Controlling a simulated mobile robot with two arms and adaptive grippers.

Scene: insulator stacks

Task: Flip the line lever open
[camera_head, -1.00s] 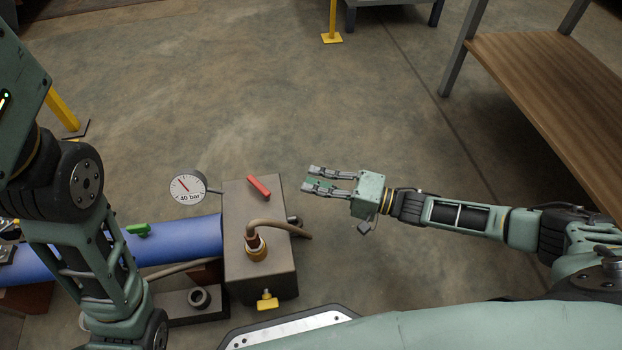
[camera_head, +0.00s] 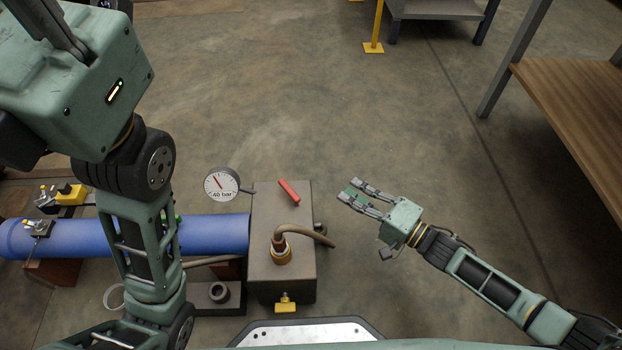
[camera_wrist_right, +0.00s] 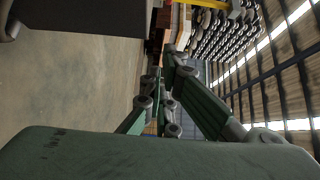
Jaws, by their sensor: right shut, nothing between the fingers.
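A red lever (camera_head: 289,192) lies slanted on top of a brown-grey box (camera_head: 305,215) at the end of the blue pipe. A green handle (camera_head: 178,219) on the pipe is mostly hidden behind my left arm. A yellow valve handle (camera_head: 285,304) sits on the near side of the box. I cannot tell which of these is the line lever. My right gripper (camera_head: 350,189) is shut and empty, to the right of the box and apart from it, with its fingers pointing up-left. The left arm fills the left side; its fingers are not clearly seen.
A dial gauge (camera_head: 221,184) marked 40 bar stands left of the box, its needle pointing up-left. A wooden bench (camera_head: 585,110) stands at right.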

